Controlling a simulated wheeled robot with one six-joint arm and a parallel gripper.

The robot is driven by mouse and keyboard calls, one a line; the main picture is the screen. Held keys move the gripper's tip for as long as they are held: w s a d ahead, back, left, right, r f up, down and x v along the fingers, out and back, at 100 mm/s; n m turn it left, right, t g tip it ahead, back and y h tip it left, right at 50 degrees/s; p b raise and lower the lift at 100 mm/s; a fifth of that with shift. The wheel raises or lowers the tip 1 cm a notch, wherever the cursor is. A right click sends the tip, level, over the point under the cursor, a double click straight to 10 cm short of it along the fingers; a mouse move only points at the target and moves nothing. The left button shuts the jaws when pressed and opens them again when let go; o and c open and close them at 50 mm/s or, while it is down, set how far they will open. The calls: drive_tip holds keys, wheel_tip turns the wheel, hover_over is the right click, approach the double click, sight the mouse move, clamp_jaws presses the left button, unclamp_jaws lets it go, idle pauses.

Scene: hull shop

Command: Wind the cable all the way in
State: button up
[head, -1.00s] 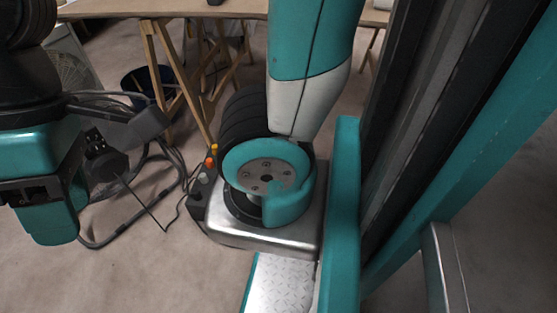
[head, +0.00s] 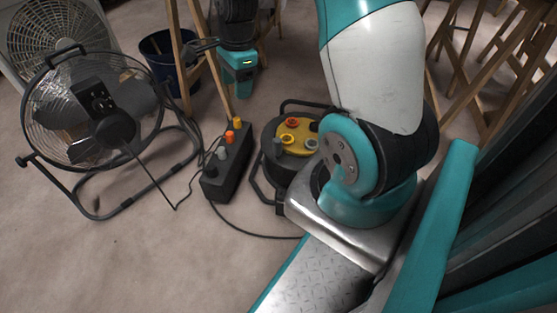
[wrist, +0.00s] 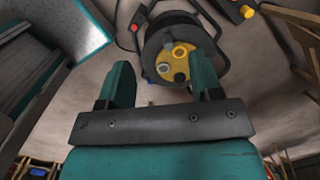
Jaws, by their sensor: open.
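The cable reel (head: 296,140) stands on the floor just left of my base in the head view, a black drum with a dark tubular frame and a yellow face carrying coloured round parts. A black cable (head: 252,233) lies on the floor in a curve from the power strip (head: 226,165) towards my base, which hides its far end. My gripper (head: 239,78) hangs behind the reel, apart from it. In the wrist view my gripper (wrist: 162,72) is open and empty, with the reel (wrist: 150,45) beyond its two fingers.
A black floor fan (head: 100,110) stands at left, its cable running to the power strip. A dark blue bin (head: 165,65) and wooden trestle legs (head: 183,60) are behind. A white fan (head: 60,35) is at back left. Floor at front left is clear.

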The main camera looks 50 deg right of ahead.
sight(278, 140)
drive_tip(key=s+d+f+m+h+b, duration=0.1)
drive_tip(key=s+d+f+m+b, duration=0.25)
drive_tip(key=d+f+m, duration=0.8)
drive_tip(key=shift+n+g, duration=0.4)
drive_tip(key=shift+n, duration=0.35)
drive_tip(key=f+b, duration=0.2)
drive_tip(key=f, duration=0.4)
drive_tip(key=f+b, duration=0.3)
drive_tip(key=f, duration=0.3)
drive_tip(key=f+b, duration=0.3)
drive_tip(key=f, duration=0.4)
drive_tip(key=shift+w+d, duration=0.2)
drive_tip(key=shift+w, duration=0.05)
